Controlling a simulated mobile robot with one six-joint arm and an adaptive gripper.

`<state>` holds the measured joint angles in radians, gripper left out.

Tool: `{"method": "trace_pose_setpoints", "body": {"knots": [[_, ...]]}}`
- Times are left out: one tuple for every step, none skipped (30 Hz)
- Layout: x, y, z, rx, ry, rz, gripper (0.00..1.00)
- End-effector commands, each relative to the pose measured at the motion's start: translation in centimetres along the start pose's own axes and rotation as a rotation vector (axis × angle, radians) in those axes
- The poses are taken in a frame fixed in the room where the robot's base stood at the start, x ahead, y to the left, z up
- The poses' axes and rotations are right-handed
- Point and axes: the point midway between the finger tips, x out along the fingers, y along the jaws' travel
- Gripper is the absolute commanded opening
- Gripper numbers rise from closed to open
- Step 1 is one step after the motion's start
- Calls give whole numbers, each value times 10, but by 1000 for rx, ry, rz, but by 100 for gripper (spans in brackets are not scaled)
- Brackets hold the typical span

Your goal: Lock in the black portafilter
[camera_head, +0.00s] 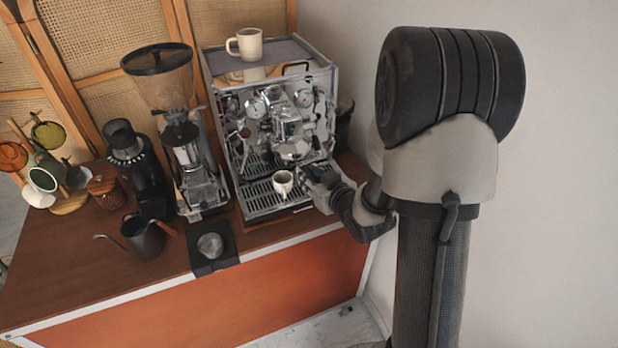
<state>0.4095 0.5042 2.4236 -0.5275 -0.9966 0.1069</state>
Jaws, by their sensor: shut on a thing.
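The espresso machine (262,135) is chrome and stands at the back right of the cart, its group head (289,128) at the middle of its front. My gripper (312,174) is at the machine's front right, just below and right of the group head, and is shut on the black portafilter. The portafilter is small here and mostly hidden by my gripper. I cannot tell how far it is turned or seated in the group head. A white cup (283,183) stands on the drip tray (257,198), just left of my gripper.
A grinder (185,150) stands left of the machine, with a smaller black grinder (140,165) beyond it. A black kettle (142,237) and a tamping mat with a tamper (210,247) are in front. A cream mug (247,43) sits on the machine. A wall is close right.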

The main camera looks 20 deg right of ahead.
Motion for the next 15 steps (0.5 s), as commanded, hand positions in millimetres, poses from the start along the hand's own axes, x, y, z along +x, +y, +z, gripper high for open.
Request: {"method": "trace_pose_setpoints", "body": {"knots": [[0,0,-2,-2,6,-1,0],[0,0,-2,-2,6,-1,0],[0,0,-2,-2,6,-1,0],[0,0,-2,-2,6,-1,0],[0,0,-2,-2,6,0,0],[0,0,-2,-1,6,0,27],[0,0,-2,-1,6,0,29],[0,0,-2,-1,6,0,31],[0,0,-2,-1,5,0,34],[0,0,-2,-1,5,0,36],[0,0,-2,-1,4,0,38],[0,0,-1,-1,4,0,40],[0,0,-1,-1,3,0,42],[0,0,-1,-1,3,0,44],[0,0,-1,-1,3,0,47]]}}
